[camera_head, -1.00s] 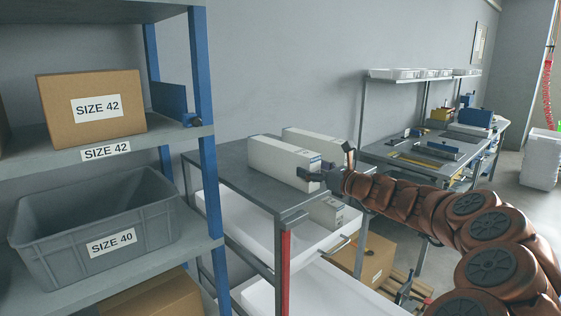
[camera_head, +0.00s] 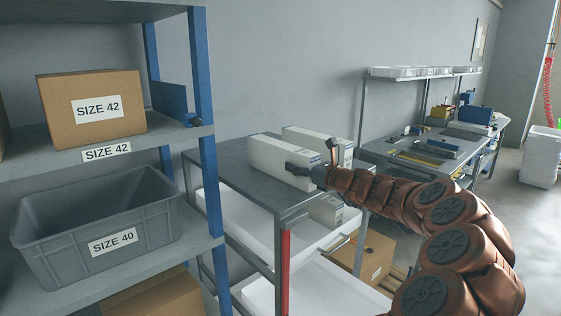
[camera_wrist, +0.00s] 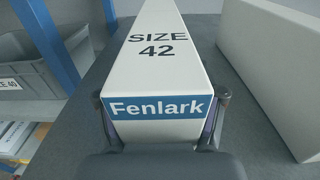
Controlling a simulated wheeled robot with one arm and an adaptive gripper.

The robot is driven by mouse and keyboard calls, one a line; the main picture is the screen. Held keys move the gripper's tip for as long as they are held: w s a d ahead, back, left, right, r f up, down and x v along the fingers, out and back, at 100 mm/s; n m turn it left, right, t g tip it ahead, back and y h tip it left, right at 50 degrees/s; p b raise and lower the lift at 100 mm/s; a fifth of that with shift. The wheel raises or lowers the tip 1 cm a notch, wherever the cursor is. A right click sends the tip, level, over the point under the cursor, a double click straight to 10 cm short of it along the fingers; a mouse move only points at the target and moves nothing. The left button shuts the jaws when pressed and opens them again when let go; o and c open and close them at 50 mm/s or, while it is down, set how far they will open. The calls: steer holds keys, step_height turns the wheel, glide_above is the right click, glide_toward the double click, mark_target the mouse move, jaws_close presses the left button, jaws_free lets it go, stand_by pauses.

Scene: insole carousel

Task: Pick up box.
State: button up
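A long white box (camera_head: 284,163) lies on the grey table at its left side. In the wrist view its top (camera_wrist: 157,60) reads SIZE 42, and a blue band on its near end reads Fenlark. My gripper (camera_head: 302,171) is at the near end of this box. In the wrist view my gripper (camera_wrist: 160,104) is open, with one finger on each side of the box's end. A small gap shows at the right finger; contact on the left is hard to tell. The gripper hides the lower part of the end face.
A second white box (camera_head: 318,142) lies close on the right, also in the wrist view (camera_wrist: 285,65). A blue-posted shelf (camera_head: 209,190) stands left, holding a grey bin (camera_head: 60,257) and a SIZE 42 carton (camera_head: 120,122). A workbench (camera_head: 385,151) stands beyond.

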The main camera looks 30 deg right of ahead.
steer(key=c, duration=0.6)
steer(key=shift+c, duration=0.2)
